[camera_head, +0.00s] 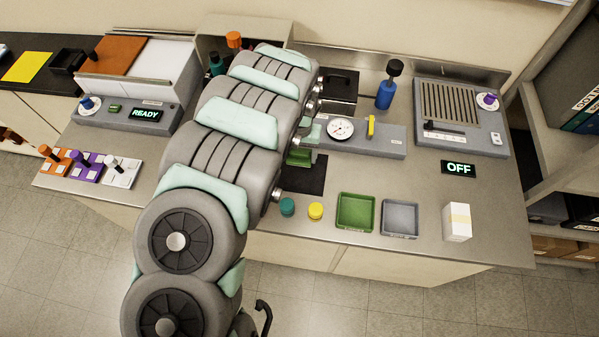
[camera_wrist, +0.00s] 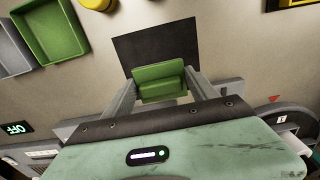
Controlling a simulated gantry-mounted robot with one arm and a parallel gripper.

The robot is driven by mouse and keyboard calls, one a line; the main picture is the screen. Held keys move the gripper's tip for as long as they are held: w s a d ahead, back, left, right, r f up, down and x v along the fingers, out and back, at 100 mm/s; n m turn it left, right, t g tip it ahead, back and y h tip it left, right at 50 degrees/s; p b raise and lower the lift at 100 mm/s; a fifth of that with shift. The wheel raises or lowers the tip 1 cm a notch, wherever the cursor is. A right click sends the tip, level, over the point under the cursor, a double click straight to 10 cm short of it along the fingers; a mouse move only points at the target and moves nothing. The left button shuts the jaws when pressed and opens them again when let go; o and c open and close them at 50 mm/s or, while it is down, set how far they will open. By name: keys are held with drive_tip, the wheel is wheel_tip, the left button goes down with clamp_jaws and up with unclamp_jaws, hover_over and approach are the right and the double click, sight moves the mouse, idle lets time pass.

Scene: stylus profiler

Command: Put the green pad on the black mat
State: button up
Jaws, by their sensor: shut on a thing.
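The green pad (camera_wrist: 158,72) is a small green block-like piece between the two fingers of my gripper (camera_wrist: 161,82), which is shut on it in the wrist view. The black mat (camera_wrist: 150,42) is a flat dark square on the bench. In the wrist view the pad overlaps the mat's lower edge. In the head view the pad (camera_head: 298,158) shows at the back edge of the mat (camera_head: 306,178), which my arm partly covers. I cannot tell whether the pad touches the mat or is above it.
A teal cap (camera_head: 287,206), a yellow cap (camera_head: 316,211), a green tray (camera_head: 355,212) and a grey tray (camera_head: 400,218) stand near the mat. Behind it is a grey device with a dial gauge (camera_head: 340,129). A white box (camera_head: 457,222) stands at the right.

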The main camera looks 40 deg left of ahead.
sight(300, 158)
wheel_tip(300, 158, down, 3)
drive_tip(key=shift+d+f, duration=0.1)
drive_tip(key=shift+d, duration=0.05)
drive_tip(key=shift+f, duration=2.4)
drive_tip(key=o, duration=1.5)
drive_tip(key=shift+f, duration=0.1)
drive_tip(key=shift+c, duration=0.2)
wheel_tip(300, 158, up, 12)
drive_tip(key=p, duration=0.3)
drive_tip(key=shift+r, duration=0.2)
drive_tip(key=shift+f, duration=0.1)
